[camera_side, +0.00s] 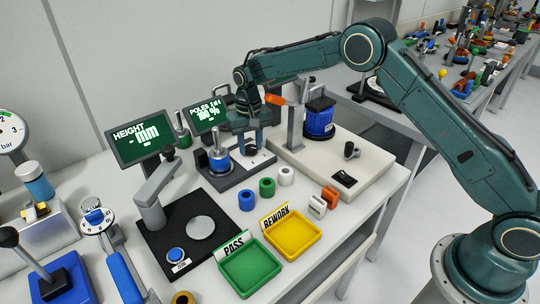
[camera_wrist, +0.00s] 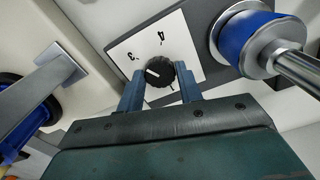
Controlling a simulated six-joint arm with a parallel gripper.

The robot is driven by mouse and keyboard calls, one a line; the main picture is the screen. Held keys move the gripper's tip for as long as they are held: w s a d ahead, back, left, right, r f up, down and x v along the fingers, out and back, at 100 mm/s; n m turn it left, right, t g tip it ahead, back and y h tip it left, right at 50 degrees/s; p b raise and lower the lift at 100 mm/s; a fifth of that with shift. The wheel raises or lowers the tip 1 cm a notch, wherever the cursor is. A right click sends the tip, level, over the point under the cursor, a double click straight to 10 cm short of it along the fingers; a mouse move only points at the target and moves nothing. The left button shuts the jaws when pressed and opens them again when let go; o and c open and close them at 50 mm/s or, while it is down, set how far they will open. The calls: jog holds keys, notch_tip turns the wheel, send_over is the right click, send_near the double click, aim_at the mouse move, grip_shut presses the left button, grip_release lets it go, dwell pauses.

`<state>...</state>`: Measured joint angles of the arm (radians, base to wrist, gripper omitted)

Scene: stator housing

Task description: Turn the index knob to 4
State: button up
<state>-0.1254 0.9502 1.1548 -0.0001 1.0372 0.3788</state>
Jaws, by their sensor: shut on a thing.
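The index knob (camera_wrist: 160,73) is black with a ribbed edge and a white line. It sits on a white dial plate (camera_wrist: 128,46) printed with a 3 and a 4; another mark is partly hidden. The white line points left and slightly up, roughly toward the 3 and away from the 4. My gripper (camera_wrist: 160,84) has one blue-grey finger on each side of the knob and is shut on it. In the side view my gripper (camera_side: 256,130) is low at the dark fixture base (camera_side: 232,173), and the knob cannot be made out there.
A blue-banded metal cylinder (camera_wrist: 247,40) stands close right of the dial. A grey post (camera_side: 295,128) and blue stator (camera_side: 319,122) stand right of my gripper. Small coloured rings (camera_side: 267,187) and trays (camera_side: 250,268) lie in front.

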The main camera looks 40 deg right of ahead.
jog(key=m, duration=1.2)
dwell(0.4)
jog(key=o, duration=1)
jog(key=shift+n, duration=0.4)
